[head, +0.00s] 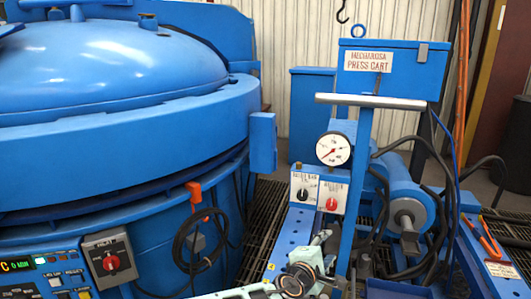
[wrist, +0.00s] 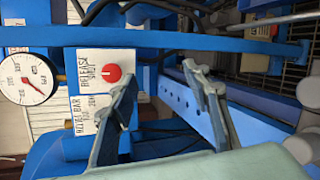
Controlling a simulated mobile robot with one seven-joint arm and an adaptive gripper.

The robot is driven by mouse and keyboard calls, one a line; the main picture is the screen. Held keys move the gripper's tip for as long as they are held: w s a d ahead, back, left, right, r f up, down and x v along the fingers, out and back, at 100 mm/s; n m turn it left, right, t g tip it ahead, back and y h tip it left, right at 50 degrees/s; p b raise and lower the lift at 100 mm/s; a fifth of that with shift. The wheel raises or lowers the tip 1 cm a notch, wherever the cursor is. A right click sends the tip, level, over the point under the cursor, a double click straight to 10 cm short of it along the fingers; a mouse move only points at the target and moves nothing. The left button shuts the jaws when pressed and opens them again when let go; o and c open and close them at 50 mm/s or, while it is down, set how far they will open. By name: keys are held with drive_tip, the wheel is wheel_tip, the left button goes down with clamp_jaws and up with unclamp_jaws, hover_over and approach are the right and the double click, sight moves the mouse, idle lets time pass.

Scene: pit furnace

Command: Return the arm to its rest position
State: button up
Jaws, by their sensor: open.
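My gripper (wrist: 163,85) is open in the wrist view. Its two grey fingers stand apart with nothing between them. Behind them are a red knob (wrist: 111,74) on a white release plate and a blue beam with a row of holes (wrist: 205,118). I cannot tell the exact gap from the fingers to these parts. In the head view my pale green arm (head: 302,272) reaches in low at the bottom centre, in front of the press cart (head: 381,68). The gripper's fingertips are hard to make out there.
A white dial gauge (head: 333,149) and two knob plates stand just beyond my arm. A blue post rises right of them, beside a cylinder (head: 408,200) and loose black hoses. The large blue furnace (head: 110,130) fills the left. A control panel (head: 45,275) is at lower left.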

drive_tip(key=s+d+f+m+g+y, duration=0.1)
drive_tip(key=s+f+m+g, duration=0.1)
drive_tip(key=s, duration=0.1)
drive_tip(key=s+d+f+m+g, duration=0.1)
drive_tip(key=s+f+m+g, duration=0.1)
drive_tip(key=s+g, duration=0.1)
drive_tip(key=s+d+f+m+g+y, duration=0.1)
drive_tip(key=s+d+f+m+g, duration=0.1)
drive_tip(key=s+f, duration=0.1)
drive_tip(key=shift+s+y+p, duration=0.1)
drive_tip(key=shift+y+p, duration=0.2)
drive_tip(key=shift+p, duration=0.1)
drive_tip(key=s+r+m+y, duration=0.3)
drive_tip(key=s+r, duration=0.3)
drive_tip(key=r, duration=0.4)
drive_tip(key=s+r+m+y, duration=0.25)
drive_tip(key=s+r, duration=0.45)
drive_tip(key=r, duration=0.4)
drive_tip(key=s+a+m+b, duration=0.1)
drive_tip(key=s+a+m, duration=0.4)
drive_tip(key=a, duration=0.4)
wheel_tip(320, 180, up, 32)
drive_tip(key=s+p, duration=0.1)
drive_tip(key=p, duration=3.1)
drive_tip(key=shift+r+n, duration=0.15)
drive_tip(key=shift+n, duration=0.3)
drive_tip(key=shift+s, duration=0.1)
